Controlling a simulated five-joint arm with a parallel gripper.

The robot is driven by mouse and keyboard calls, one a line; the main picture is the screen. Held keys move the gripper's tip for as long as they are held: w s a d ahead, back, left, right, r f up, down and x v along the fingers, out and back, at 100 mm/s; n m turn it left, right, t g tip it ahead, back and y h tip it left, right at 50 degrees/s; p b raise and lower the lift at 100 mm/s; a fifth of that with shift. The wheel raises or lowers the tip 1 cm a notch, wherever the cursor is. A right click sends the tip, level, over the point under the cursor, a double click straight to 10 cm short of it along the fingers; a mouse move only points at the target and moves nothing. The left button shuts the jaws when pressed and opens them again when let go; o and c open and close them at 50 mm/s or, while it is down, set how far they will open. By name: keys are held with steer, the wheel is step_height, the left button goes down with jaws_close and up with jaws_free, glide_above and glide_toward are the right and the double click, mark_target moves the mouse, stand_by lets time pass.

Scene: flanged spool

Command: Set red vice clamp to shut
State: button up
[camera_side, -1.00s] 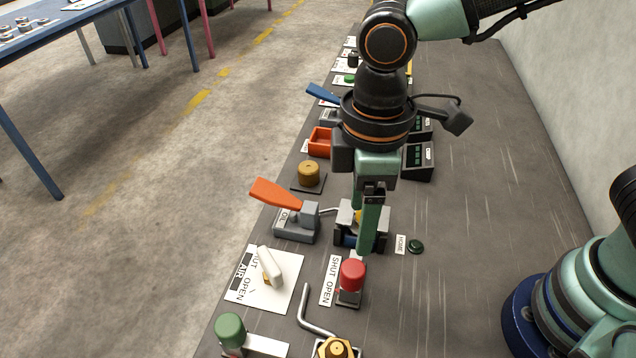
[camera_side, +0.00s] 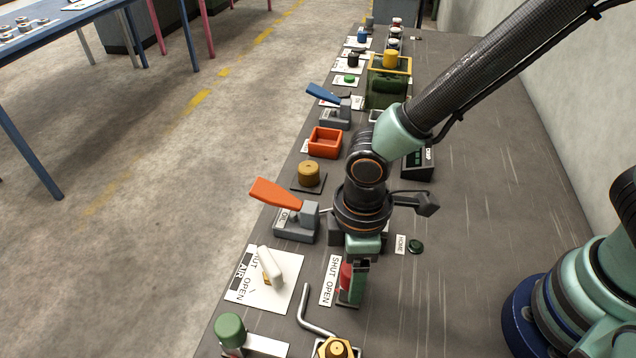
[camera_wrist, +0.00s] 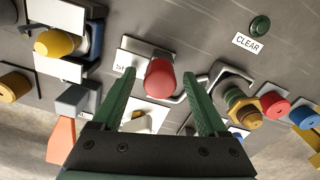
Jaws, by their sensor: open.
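The red knob (camera_side: 345,277) stands on a small grey base beside a white plate lettered SHUT OPEN (camera_side: 329,281). In the side view it is partly hidden behind a finger of my gripper (camera_side: 356,280). In the wrist view the red knob (camera_wrist: 160,78) is between my two green fingers (camera_wrist: 174,70), with a visible gap on each side. My gripper is open and empty, pointing down over the knob. The knob's exact setting on the plate cannot be read.
An orange-handled lever (camera_side: 278,194) and a white AIR handle (camera_side: 269,268) stand to the left. A bent grey rod (camera_side: 313,316) and a brass nut (camera_side: 336,348) are in front.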

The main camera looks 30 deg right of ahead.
jaws_close()
stand_by(1.5)
